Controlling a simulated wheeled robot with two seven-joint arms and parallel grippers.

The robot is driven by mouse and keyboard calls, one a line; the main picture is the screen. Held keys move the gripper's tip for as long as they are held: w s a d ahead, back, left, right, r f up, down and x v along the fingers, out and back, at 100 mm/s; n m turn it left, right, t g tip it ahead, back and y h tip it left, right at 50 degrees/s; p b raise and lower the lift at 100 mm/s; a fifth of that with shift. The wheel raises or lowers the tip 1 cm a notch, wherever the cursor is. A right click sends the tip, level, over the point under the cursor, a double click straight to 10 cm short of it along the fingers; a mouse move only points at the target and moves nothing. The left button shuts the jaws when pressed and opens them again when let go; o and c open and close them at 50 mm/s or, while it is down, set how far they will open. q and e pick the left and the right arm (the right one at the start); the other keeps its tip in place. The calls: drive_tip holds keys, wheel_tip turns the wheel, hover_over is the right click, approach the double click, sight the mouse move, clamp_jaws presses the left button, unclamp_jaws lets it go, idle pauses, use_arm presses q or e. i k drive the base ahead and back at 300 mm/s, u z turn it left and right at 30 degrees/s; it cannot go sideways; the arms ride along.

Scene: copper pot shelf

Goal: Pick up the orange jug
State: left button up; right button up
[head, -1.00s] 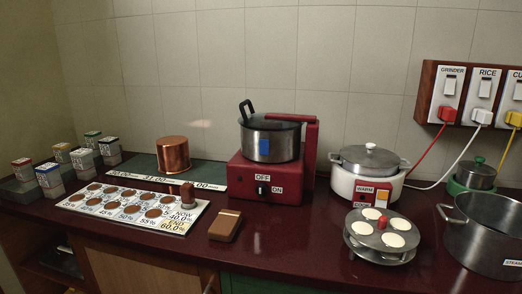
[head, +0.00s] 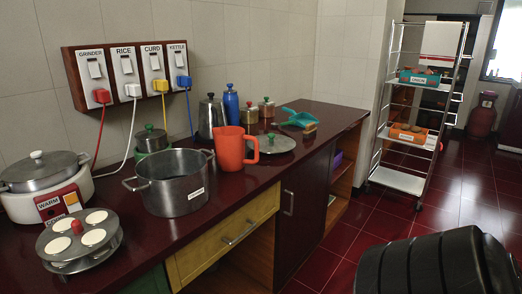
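The orange jug (head: 233,150) stands upright on the dark red counter, with its handle on the right side. It is just right of and behind the large steel pot (head: 172,182), and a flat round lid (head: 277,144) lies to its right. The jug's whole front is visible and nothing covers it. Neither of my grippers is in view.
A kettle (head: 211,116), a blue bottle (head: 231,103) and small jars (head: 266,107) stand behind the jug. A teal dustpan (head: 297,117) lies further right. A wheeled rack (head: 405,180) stands beyond the counter. A large black ribbed shape (head: 432,268) fills the bottom right.

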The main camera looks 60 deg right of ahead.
sight(229, 140)
drive_tip(key=z, duration=3.05)
drive_tip(key=i, duration=1.85)
drive_tip(key=u, duration=1.85)
